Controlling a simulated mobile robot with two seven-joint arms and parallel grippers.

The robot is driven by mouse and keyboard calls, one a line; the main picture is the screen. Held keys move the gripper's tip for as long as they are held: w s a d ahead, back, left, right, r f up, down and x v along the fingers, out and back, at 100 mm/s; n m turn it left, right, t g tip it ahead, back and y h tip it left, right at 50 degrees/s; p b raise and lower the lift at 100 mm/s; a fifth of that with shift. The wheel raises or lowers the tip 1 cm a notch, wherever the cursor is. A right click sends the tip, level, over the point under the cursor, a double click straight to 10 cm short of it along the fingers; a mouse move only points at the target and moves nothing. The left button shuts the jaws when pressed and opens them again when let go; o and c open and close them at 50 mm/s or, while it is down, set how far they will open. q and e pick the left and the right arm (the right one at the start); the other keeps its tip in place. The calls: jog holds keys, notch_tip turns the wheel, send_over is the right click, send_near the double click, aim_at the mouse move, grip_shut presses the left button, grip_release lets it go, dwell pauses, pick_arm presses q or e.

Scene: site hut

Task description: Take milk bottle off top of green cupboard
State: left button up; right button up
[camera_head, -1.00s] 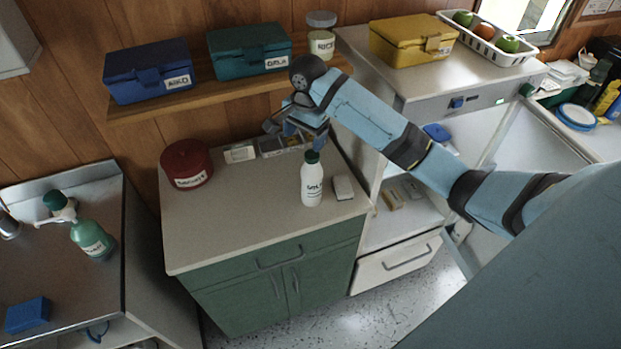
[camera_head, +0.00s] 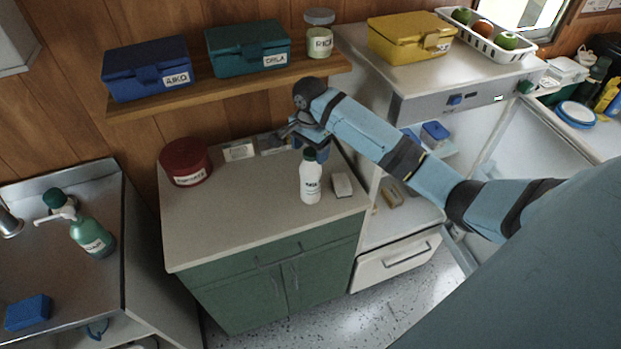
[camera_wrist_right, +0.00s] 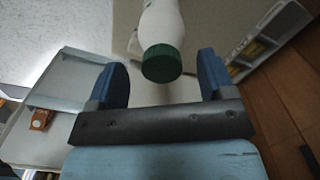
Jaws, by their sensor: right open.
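The white milk bottle (camera_head: 311,186) with a dark green cap stands upright on the top of the green cupboard (camera_head: 235,225), near its right side. My right gripper (camera_head: 305,143) is just above and behind the bottle's cap. In the right wrist view the bottle (camera_wrist_right: 163,30) shows with its green cap between and a little beyond the two blue fingers of the open right gripper (camera_wrist_right: 165,78). I see no finger closed on it. My left gripper is not in view.
A white block (camera_head: 343,185) lies close to the right of the bottle. A dark red tin (camera_head: 186,162) stands at the cupboard's back left, with a labelled box (camera_head: 239,151) beside it. A wooden shelf (camera_head: 215,92) with boxes hangs above. The cupboard's front left top is clear.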

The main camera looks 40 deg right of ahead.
aim_at(310, 151)
jog(key=shift+w+d+f, duration=0.1)
jog(key=shift+d+f, duration=0.1)
jog(key=shift+f, duration=1.6)
grip_shut()
jog(key=shift+r, duration=0.2)
